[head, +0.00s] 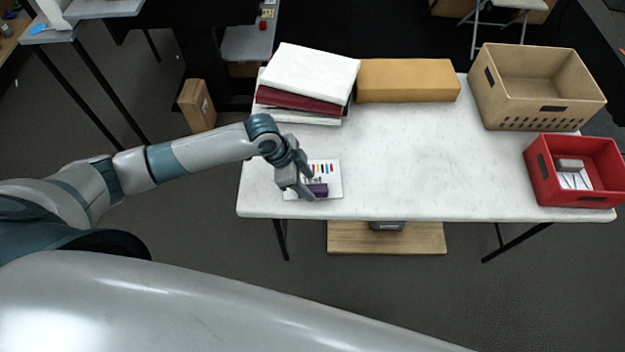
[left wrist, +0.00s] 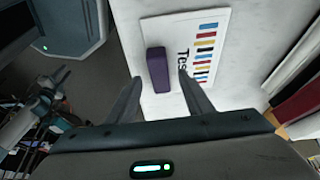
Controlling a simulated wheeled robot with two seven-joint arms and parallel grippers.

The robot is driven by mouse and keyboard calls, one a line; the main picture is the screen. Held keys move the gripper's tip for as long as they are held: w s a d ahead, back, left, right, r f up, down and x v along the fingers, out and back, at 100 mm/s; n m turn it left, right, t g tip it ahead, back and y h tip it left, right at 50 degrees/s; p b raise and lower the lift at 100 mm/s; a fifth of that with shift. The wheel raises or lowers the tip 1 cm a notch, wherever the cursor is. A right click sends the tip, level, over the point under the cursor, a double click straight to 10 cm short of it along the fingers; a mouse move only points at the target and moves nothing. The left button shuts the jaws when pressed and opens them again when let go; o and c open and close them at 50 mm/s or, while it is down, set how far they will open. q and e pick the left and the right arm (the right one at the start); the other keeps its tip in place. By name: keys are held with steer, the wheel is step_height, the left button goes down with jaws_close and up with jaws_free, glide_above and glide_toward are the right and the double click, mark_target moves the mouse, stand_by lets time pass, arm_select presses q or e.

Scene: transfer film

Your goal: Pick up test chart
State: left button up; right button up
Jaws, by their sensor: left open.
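The test chart (head: 332,172) is a white sheet or board with coloured bars, lying on the white table near its front left edge. It also shows in the left wrist view (left wrist: 212,27) with part of the printed word "Test". A purple block (head: 318,190) sits on the chart's near side, and it shows in the left wrist view (left wrist: 158,70). My left gripper (head: 308,187) is open over the chart. In the left wrist view its fingers (left wrist: 158,87) point toward the purple block, one on either side; I cannot tell whether they touch it. My right gripper is not in view.
Behind the chart, a stack of white and dark red binders (head: 312,72) stands on the white table (head: 425,150). A tan box (head: 408,80), a beige crate (head: 535,85) and a red bin (head: 570,190) stand further right. The table's middle is clear.

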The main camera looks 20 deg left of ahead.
arm_select(q)
steer(key=shift+x, duration=1)
steer(key=c, duration=1.2)
